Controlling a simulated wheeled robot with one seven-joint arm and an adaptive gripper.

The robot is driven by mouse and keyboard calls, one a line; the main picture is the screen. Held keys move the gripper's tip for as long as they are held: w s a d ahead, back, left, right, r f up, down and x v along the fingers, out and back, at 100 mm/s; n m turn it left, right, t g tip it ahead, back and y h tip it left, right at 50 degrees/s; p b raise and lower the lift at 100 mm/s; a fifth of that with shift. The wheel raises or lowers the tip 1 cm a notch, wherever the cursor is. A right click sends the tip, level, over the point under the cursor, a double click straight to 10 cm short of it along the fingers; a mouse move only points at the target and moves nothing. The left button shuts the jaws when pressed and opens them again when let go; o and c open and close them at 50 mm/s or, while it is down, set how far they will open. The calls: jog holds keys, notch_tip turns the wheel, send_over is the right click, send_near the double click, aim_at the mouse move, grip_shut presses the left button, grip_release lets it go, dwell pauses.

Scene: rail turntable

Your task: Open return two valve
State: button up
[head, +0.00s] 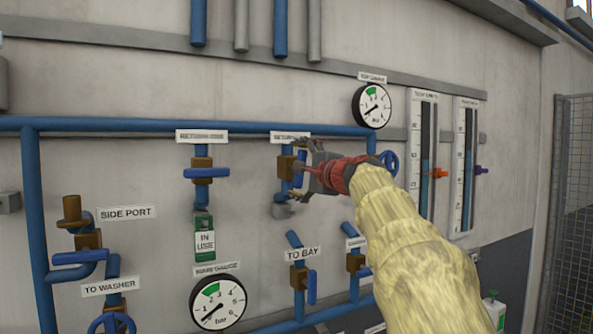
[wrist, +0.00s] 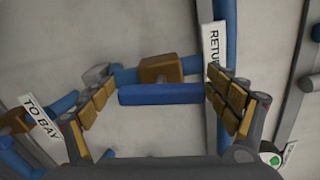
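The valve under the label starting "RETURN" (head: 290,137) has a brown body (head: 285,167) and a blue lever (head: 298,173). In the wrist view, the lever (wrist: 160,94) lies along its pipe, in front of the brown body (wrist: 160,69). My gripper (head: 294,172) is at this valve. Its fingers are spread wide in the wrist view (wrist: 160,86), one near each end of the lever, with no clear grip on it. I cannot tell whether either finger touches. The label's number is unreadable.
The neighbouring return valve (head: 206,173) at left has its lever crosswise and a green "IN USE" tag (head: 204,239) below. The "TO BAY" valve (head: 299,277) is below my gripper. A blue handwheel (head: 388,163) and a gauge (head: 372,106) are at right.

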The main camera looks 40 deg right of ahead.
jog(key=shift+o, duration=0.7)
jog(key=shift+s, duration=0.6)
jog(key=v, duration=1.1)
jog(key=shift+a, duration=0.2)
jog(key=shift+w, duration=0.1)
